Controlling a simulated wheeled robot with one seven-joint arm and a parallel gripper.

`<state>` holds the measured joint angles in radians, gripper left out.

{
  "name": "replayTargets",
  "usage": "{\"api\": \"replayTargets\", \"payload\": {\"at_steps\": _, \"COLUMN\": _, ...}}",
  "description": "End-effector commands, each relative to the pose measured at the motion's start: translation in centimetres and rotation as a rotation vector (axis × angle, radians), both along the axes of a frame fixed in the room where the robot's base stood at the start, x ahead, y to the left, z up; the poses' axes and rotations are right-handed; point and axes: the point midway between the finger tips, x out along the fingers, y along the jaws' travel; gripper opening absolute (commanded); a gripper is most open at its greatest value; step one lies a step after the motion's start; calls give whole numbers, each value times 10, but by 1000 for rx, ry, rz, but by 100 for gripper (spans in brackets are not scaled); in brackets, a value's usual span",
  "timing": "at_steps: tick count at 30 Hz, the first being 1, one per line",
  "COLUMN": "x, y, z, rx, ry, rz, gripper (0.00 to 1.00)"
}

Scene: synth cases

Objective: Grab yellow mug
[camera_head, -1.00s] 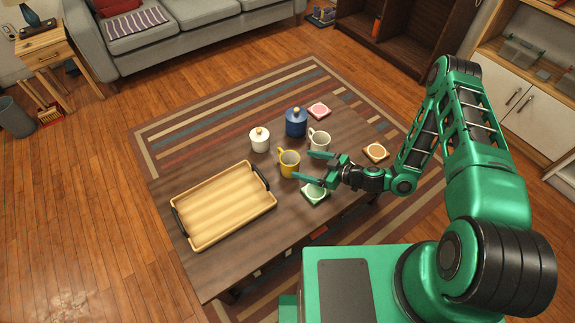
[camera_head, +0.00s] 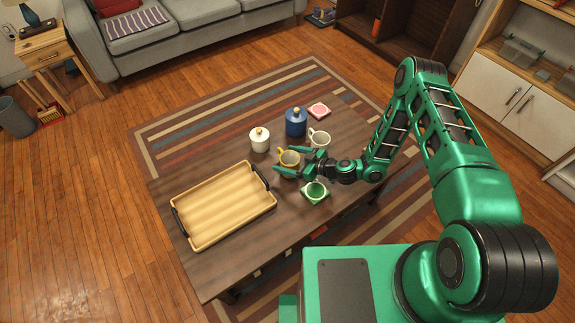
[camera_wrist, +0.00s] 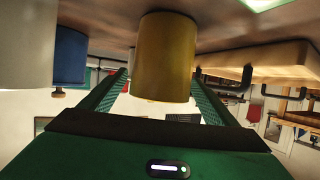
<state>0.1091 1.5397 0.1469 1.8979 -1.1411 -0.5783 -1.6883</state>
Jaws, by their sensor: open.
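The yellow mug (camera_head: 289,163) stands upright on the dark wooden coffee table, its handle towards the upper left in the head view. My gripper (camera_head: 291,160) is open, with one green finger on the far side of the mug and the other on the near side. In the wrist view the mug (camera_wrist: 166,58) appears upside down, between the two green fingers of my gripper (camera_wrist: 162,85). I cannot tell whether either finger touches it. Part of the mug is hidden by the gripper in the head view.
A cream mug (camera_head: 319,139) stands close beyond my gripper. A blue jar (camera_head: 296,122) and a white jar (camera_head: 260,139) stand behind. A green coaster (camera_head: 315,191) lies close on the near side. A wooden tray (camera_head: 222,205) fills the table's left part.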

Motion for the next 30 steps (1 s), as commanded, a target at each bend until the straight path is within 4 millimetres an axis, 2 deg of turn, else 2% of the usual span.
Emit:
{"api": "replayTargets", "payload": {"at_steps": 3, "x": 0, "y": 0, "z": 0, "rx": 0, "ry": 0, "rz": 0, "gripper": 82}}
{"api": "replayTargets", "payload": {"at_steps": 9, "x": 0, "y": 0, "z": 0, "rx": 0, "ry": 0, "rz": 0, "gripper": 34}}
{"api": "replayTargets", "payload": {"at_steps": 10, "x": 0, "y": 0, "z": 0, "rx": 0, "ry": 0, "rz": 0, "gripper": 31}}
{"api": "replayTargets", "payload": {"at_steps": 22, "x": 0, "y": 0, "z": 7, "rx": 0, "ry": -1, "rz": 0, "gripper": 31}}
{"api": "replayTargets", "payload": {"at_steps": 26, "x": 1, "y": 0, "z": 19, "rx": 1, "ry": -2, "rz": 0, "gripper": 31}}
{"api": "replayTargets", "payload": {"at_steps": 30, "x": 1, "y": -1, "z": 42, "rx": 0, "ry": -3, "rz": 0, "gripper": 31}}
